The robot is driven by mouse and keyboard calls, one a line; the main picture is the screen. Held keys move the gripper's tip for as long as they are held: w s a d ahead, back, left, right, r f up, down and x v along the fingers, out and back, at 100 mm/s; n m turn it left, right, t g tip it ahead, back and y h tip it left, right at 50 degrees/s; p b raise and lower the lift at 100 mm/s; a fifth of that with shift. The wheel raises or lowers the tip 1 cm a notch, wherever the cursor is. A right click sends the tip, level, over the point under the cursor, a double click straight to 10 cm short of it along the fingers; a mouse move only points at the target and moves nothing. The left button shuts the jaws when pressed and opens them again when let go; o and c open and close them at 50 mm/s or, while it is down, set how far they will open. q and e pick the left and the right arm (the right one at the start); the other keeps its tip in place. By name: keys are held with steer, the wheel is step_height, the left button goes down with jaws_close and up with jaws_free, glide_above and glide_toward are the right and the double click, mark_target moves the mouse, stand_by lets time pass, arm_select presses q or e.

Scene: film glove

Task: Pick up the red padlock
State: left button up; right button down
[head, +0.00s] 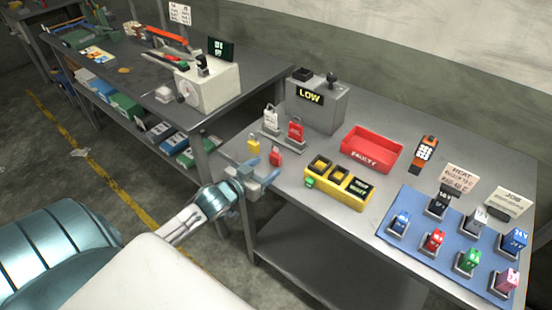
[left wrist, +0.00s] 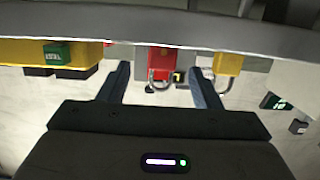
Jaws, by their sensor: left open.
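The red padlock (head: 275,157) stands near the left edge of the grey bench. In the left wrist view, which looks upside down, the red padlock (left wrist: 160,60) shows between the fingers with its shackle pointing down the picture. My left gripper (head: 262,172) is open and empty at the bench edge, just short of the padlock. Its fingers (left wrist: 161,85) also show in the left wrist view, one to each side of the padlock's line. I cannot tell the exact gap. My right gripper is not in view.
A yellow padlock (head: 253,144) stands close to the left of the red one. A yellow block with bins (head: 340,190) lies to the right. Behind are a stand with white and red tags (head: 296,130), a grey LOW box (head: 318,106) and a red FAULTY tray (head: 371,151).

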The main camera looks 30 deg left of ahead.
mark_target(274, 159)
arm_select(q)
steer(key=x, duration=0.3)
steer(key=shift+w+r, duration=0.1)
steer(key=shift+w, duration=0.45)
steer(key=x, duration=0.2)
steer(key=p+x, duration=0.1)
steer(key=shift+w+a+r, duration=0.1)
steer(key=shift+w, duration=0.55)
steer(key=shift+s, duration=0.1)
steer(key=c, duration=1.1)
